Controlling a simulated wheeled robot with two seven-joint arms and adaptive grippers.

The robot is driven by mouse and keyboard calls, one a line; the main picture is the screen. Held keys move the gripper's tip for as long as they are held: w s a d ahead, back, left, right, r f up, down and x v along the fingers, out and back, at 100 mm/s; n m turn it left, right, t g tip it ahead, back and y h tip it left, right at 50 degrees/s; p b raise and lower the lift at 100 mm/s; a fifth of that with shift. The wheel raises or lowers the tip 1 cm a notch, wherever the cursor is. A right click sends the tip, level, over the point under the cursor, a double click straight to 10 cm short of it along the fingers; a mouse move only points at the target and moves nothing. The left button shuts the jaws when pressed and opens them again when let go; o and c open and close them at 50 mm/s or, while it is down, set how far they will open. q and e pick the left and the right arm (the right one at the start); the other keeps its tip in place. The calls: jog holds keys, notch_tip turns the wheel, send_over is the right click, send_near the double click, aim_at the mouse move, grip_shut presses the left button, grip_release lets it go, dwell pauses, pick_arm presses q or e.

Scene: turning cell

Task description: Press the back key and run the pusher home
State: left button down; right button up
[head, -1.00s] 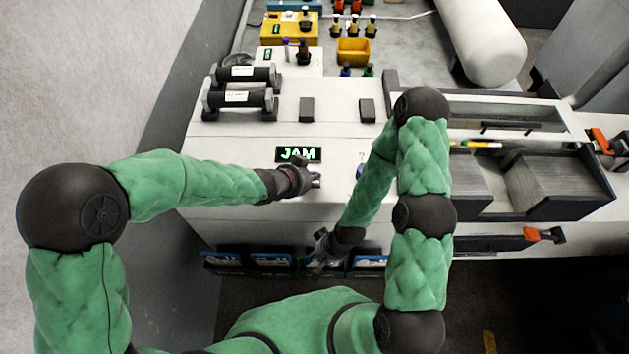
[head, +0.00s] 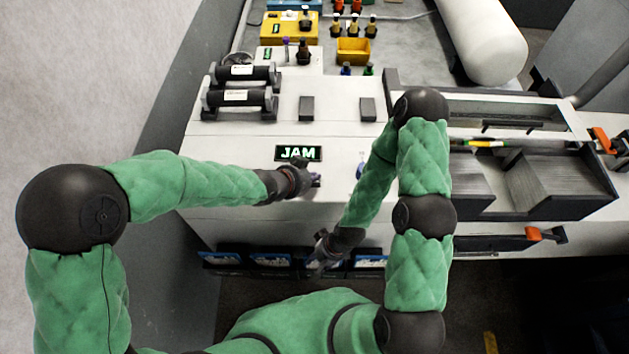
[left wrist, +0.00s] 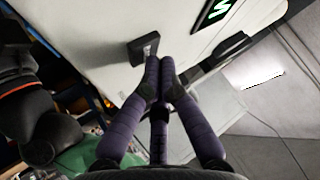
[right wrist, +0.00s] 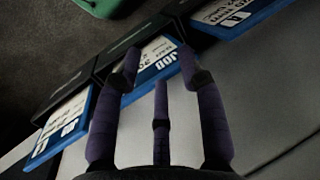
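My left gripper (head: 314,181) is over the front of the white machine top, just below the green-lit display reading JAM (head: 298,153). In the left wrist view its fingers (left wrist: 160,66) are drawn together at the tips with nothing seen between them. The tips are at a small dark key (left wrist: 146,48) with a pale mark; whether they touch it I cannot tell. My right gripper (head: 322,252) hangs low at the machine's front; in the right wrist view its fingers (right wrist: 160,70) are spread and empty. I cannot pick out the pusher for sure.
Blue-edged job cards (right wrist: 150,65) stand in dark holders in front of my right gripper. Two dark rollers (head: 240,98) lie on the machine top at the left. A dark tray (head: 560,185) and an orange-tipped handle (head: 533,234) are at the right. A yellow bin (head: 353,51) stands behind.

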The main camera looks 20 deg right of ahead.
pick_arm(q)
jog(key=shift+f+b, duration=0.4)
jog(key=shift+b, duration=0.05)
dwell(0.6)
jog(key=shift+r, duration=0.15)
dwell(0.3)
jog(key=shift+r+p, duration=0.75)
jog(key=shift+p, duration=0.05)
notch_tip(320, 180, up, 5)
jog(key=p, duration=0.4)
dwell(0.3)
jog(key=shift+a+f, duration=0.1)
dwell(0.5)
